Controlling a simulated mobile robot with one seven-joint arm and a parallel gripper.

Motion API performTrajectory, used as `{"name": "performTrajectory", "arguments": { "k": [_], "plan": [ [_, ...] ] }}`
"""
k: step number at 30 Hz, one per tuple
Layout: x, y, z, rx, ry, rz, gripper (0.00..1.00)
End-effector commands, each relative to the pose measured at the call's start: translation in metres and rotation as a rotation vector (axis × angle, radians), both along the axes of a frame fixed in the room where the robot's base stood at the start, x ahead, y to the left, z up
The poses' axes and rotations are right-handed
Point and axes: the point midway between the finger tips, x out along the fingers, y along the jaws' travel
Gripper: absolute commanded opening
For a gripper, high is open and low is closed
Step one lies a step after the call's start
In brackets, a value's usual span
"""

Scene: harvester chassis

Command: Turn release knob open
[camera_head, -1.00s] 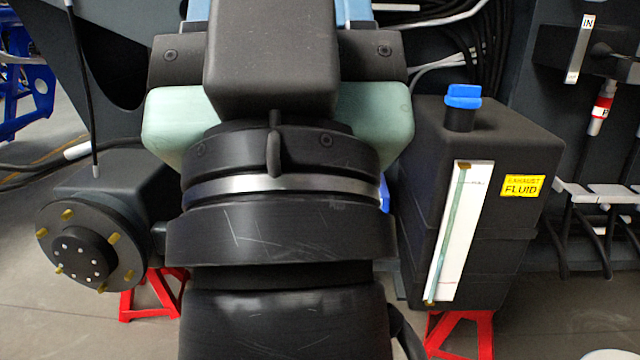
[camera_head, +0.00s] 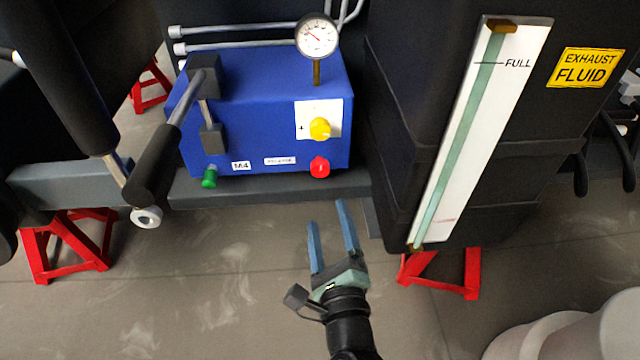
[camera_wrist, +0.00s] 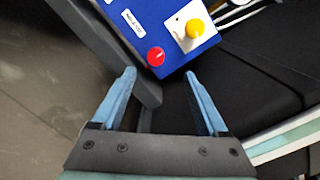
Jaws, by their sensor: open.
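A blue box-shaped unit (camera_head: 262,110) sits on a grey ledge, with a yellow knob (camera_head: 320,128) on a white plate with a "+" mark. A red knob (camera_head: 320,167) is below the yellow one, and a green knob (camera_head: 209,178) is at the lower left. I cannot read which one is labelled release. My gripper (camera_head: 326,212) is open and empty, below and apart from the red knob. In the wrist view, the red knob (camera_wrist: 156,56) and yellow knob (camera_wrist: 195,28) lie beyond the fingertips (camera_wrist: 160,74), the red one roughly between them.
A black lever handle (camera_head: 152,165) sticks out at the unit's left front. A round gauge (camera_head: 317,36) stands on top. A dark exhaust fluid tank (camera_head: 400,120) is close on the right. Red stands (camera_head: 70,248) are on the floor. The floor before the ledge is clear.

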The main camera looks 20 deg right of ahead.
Motion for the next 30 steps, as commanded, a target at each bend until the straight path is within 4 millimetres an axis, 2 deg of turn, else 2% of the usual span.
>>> {"name": "performTrajectory", "arguments": {
  "k": [1, 5, 21, 30],
  "plan": [
    [-0.003, -0.003, -0.011, 0.034, 0.005, -0.010, 0.76],
    [0.002, -0.007, -0.016, 0.065, 0.003, -0.015, 0.76],
    [0.089, -0.027, -0.016, 0.058, 0.001, -0.012, 0.76],
    [0.117, -0.034, -0.015, 0.059, 0.004, -0.012, 0.76]
  ]
}}
